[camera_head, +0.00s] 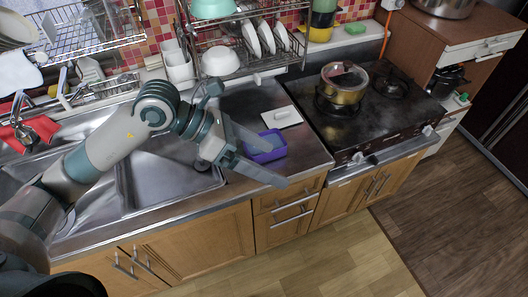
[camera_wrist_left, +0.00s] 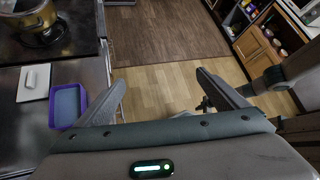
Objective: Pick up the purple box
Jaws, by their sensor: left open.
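The purple box (camera_head: 266,146) is a small open tray with a blue-grey inside. It sits on the steel counter between the sink and the stove. It also shows at the left of the left wrist view (camera_wrist_left: 67,106). My left gripper (camera_head: 270,158) is open, its two fingers reaching to the right. In the head view the fingers overlap the box area. In the left wrist view the box lies outside the left finger, not between the fingers (camera_wrist_left: 165,98), which have only floor behind them. My right gripper is not in view.
A pot (camera_head: 344,84) stands on the stove (camera_head: 375,115) to the right. A dish rack (camera_head: 250,42) with bowls and plates stands behind. The sink (camera_head: 165,184) is to the left. The floor in front is clear.

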